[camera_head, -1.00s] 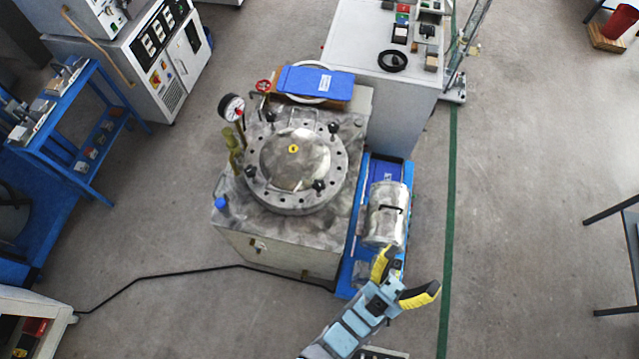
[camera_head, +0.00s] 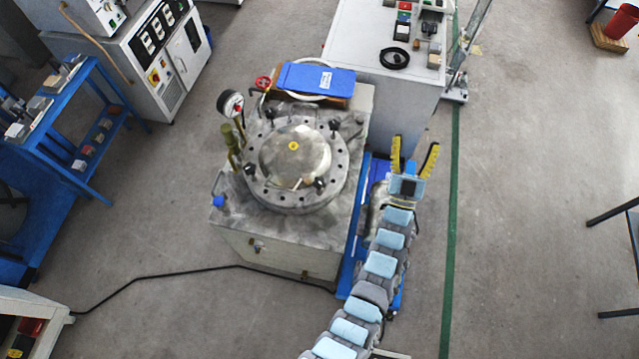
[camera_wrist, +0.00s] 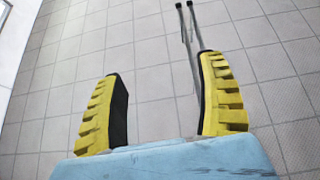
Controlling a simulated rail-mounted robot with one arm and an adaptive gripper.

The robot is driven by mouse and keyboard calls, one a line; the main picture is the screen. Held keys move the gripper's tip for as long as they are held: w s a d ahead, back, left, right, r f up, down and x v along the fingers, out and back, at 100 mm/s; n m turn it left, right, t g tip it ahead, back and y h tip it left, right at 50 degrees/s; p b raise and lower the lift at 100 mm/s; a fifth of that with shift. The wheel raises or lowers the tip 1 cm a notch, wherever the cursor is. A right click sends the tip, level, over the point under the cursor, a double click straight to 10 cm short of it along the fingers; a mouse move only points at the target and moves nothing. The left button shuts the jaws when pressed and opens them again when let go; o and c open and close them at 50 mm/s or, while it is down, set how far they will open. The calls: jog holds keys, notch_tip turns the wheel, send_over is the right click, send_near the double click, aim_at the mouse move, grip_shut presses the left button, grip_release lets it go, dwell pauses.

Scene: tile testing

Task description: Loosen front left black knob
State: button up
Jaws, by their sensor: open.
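A round metal lid (camera_head: 270,195) with a ring of bolt holes sits on top of a grey metal machine in the head view. Black knobs stand around its rim: front left (camera_head: 250,170), front right (camera_head: 319,184), back left (camera_head: 270,117) and back right (camera_head: 333,124). My gripper (camera_head: 415,142) is to the right of the machine, apart from the lid and knobs, with its yellow fingers spread and empty. In the wrist view my gripper (camera_wrist: 160,65) shows the same open fingers over floor tiles. No knob shows in the wrist view.
A pressure gauge (camera_head: 230,104) stands up at the lid's left. A blue folder (camera_head: 316,79) lies behind the lid. A white cabinet (camera_head: 370,65) stands at the back. My arm partly covers the metal cylinder on the blue stand (camera_head: 352,262). Open floor lies to the right.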

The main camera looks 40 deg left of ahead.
jog(key=w+a+f+m+g+h+b, duration=0.25)
jog(key=w+a+h, duration=0.2)
jog(key=w, duration=0.55)
jog(key=w+a+f+m+g+h+b, duration=0.1)
jog(key=w+a+f+m+g+h, duration=0.2)
jog(key=w+a, duration=0.5)
jog(key=m+g+h+b, duration=0.5)
jog(key=m+g, duration=0.8)
jog(key=g, duration=0.3)
send_near(319, 182)
jog(key=f, duration=0.3)
jog(key=f+b, duration=0.1)
jog(key=f, duration=0.4)
jog(key=shift+d+f, duration=0.3)
jog(key=shift+a+f+b, duration=0.15)
jog(key=shift+f+b, duration=0.15)
jog(key=shift+f, duration=0.75)
jog(key=shift+n, duration=0.25)
jog(key=c, duration=1.2)
